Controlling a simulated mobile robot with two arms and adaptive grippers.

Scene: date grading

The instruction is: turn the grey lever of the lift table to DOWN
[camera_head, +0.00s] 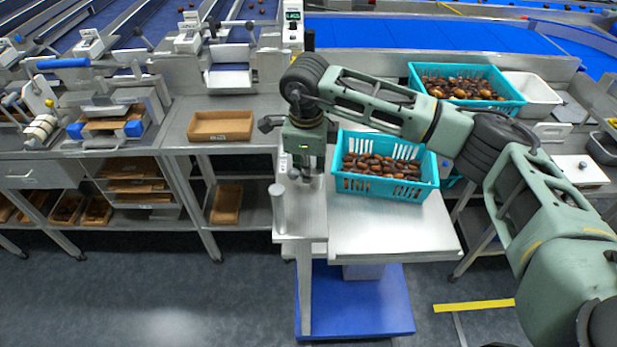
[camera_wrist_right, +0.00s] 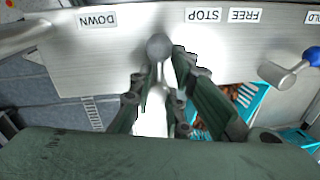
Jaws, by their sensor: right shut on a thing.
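The lift table (camera_head: 395,235) has a metal top and a blue base. In the head view my right gripper (camera_head: 307,172) points down at the table's left end. My left gripper is not in view.
A turquoise crate of dates (camera_head: 385,187) stands on the lift table, close to my right arm. Another turquoise crate (camera_head: 512,92) stands behind. A wooden tray (camera_head: 220,125) lies on the bench to the left.

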